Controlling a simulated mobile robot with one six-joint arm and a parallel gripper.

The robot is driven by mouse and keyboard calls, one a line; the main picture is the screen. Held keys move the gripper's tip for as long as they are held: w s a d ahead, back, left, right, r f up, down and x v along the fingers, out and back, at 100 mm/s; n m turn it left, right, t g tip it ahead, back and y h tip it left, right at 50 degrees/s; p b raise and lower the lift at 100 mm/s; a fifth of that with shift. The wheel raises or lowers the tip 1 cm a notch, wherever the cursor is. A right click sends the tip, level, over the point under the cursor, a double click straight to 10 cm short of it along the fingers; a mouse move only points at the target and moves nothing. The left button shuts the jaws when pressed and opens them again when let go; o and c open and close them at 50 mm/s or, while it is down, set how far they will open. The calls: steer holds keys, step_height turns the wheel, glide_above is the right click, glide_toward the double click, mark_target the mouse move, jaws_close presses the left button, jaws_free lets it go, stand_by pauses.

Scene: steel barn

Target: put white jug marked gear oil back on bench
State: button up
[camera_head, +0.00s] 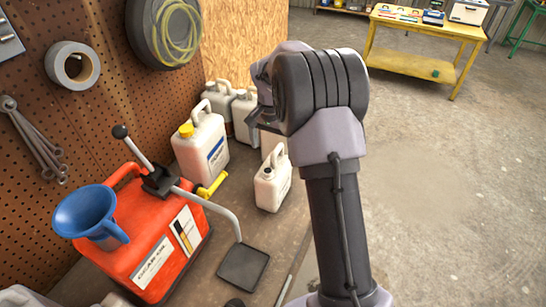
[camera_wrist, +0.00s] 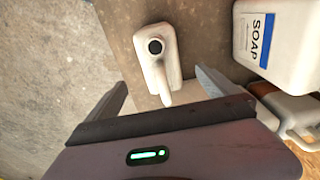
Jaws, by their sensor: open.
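A small white jug (camera_head: 273,188) stands upright on the bench (camera_head: 222,215), near its right edge.
A SOAP jug (camera_wrist: 288,50) is right of my fingers. A red can (camera_head: 150,235) with blue funnel (camera_head: 90,215) fills the front left.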

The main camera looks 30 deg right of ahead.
steer(key=s+a+r+n+t+y, duration=0.1)
steer(key=s+a+r+n, duration=0.1)
steer(key=s+a+r, duration=0.5)
steer(key=s+a+r+n+t, duration=0.1)
steer(key=s+a+r+t, duration=0.1)
steer(key=s+a+r, duration=0.55)
steer(key=s+a+n+t, duration=0.1)
steer(key=s+a, duration=0.1)
steer(key=s, duration=0.6)
steer(key=s+a+r+n+t+y, duration=0.1)
steer(key=s+a+n, duration=0.1)
steer(key=s, duration=0.5)
steer(key=shift+s+a+r+y, duration=0.2)
steer(key=shift+s+a+y, duration=0.1)
steer(key=shift+s+a, duration=0.15)
